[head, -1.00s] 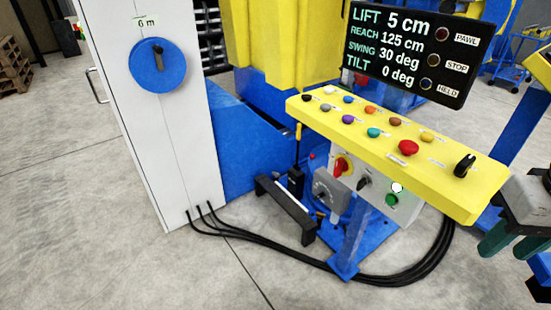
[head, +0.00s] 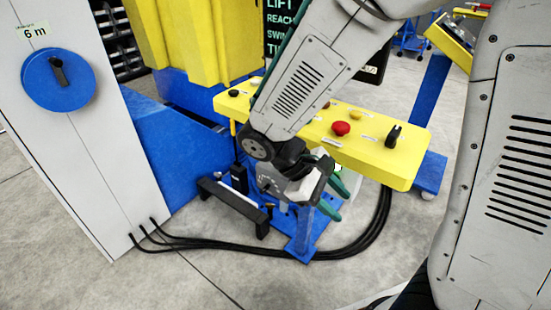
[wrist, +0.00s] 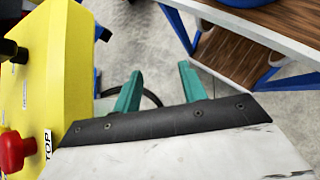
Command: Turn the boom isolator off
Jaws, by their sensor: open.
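No readable label names the boom isolator, so I cannot tell which switch it is. A red-and-yellow rotary switch on the grey box under the console showed in the earlier head view; my arm now hides it. My gripper (head: 338,199) is in front of that box, below the yellow console (head: 400,170), with its teal fingers apart and nothing between them. The wrist view also shows the open gripper (wrist: 159,82), beside the console's end. A black selector knob (head: 393,136) and a red mushroom button (head: 340,128) are on the console top.
A white cabinet (head: 85,140) at left carries a blue disc (head: 84,80) with a black handle, under a "6 m" label. Black cables (head: 215,242) run along the floor to the console. A black bar stand (head: 234,205) is left of my gripper.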

